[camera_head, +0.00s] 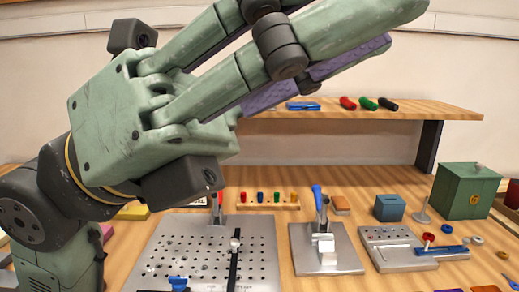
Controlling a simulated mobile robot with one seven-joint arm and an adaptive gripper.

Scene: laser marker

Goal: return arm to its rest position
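My gripper (345,35) is large and close to the camera, across the upper left and middle of the head view. Its green fingers stretch up and to the right, over the table and in front of the shelf. A purple strip shows along the underside of the near finger. Part of the fingers runs out of the top of the picture, and the gap between the tips cannot be made out. No held object can be made out. My dark wrist and forearm show at the left edge.
A perforated metal plate (190,250), a smaller plate (345,262) with a blue-handled clamp (318,200) and a tray of parts (385,250) lie on the wooden table. A green box (465,190) and blue box (389,207) stand at right. A wooden shelf (430,108) spans the back.

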